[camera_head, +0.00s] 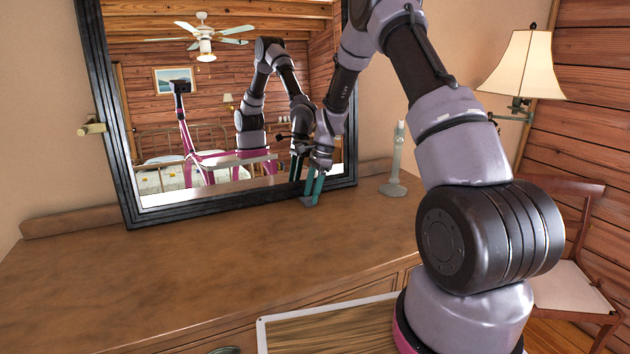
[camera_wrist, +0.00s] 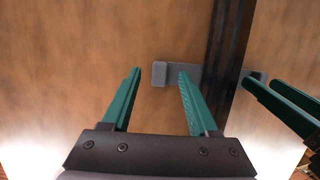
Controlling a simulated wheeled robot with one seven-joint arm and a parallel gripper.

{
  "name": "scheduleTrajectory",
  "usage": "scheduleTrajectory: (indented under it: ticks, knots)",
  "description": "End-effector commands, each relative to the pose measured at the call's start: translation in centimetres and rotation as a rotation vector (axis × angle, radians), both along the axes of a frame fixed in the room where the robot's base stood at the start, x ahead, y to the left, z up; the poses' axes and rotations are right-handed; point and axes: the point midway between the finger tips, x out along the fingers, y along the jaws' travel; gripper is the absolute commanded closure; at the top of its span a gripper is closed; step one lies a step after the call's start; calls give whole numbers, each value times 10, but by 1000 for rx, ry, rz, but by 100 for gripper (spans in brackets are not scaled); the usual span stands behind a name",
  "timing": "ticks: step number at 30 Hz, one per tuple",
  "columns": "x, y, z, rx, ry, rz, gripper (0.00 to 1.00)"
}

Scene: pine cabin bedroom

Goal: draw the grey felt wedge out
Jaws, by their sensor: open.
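The grey felt wedge (camera_head: 308,201) sits on the dresser top at the lower edge of the black-framed mirror (camera_head: 240,203). In the wrist view the wedge (camera_wrist: 160,74) reaches out from the dark mirror frame (camera_wrist: 229,65). My gripper (camera_head: 313,186) is at the wedge, fingers pointing down. In the wrist view its teal fingers (camera_wrist: 160,71) are apart. The wedge's outer end shows between the fingertips, nearer the right one, which hides part of it. I cannot tell whether a finger touches it.
The mirror leans on the wall and reflects my arm and the room. A pale candlestick (camera_head: 395,165) stands right of the mirror. A wall lamp (camera_head: 524,65) and a wooden chair (camera_head: 580,230) are farther right. The dresser top (camera_head: 180,265) is clear at left and front.

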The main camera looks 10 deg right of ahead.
Motion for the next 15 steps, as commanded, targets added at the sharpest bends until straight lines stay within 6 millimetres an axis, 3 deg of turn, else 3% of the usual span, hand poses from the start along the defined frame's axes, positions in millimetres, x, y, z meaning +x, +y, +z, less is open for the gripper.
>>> scheduleTrajectory:
  ticks: [12, 15]
  knots:
    - [-1, 2, -8, 0, 0, -1, 40]
    - [-1, 2, -8, 0, 0, -1, 78]
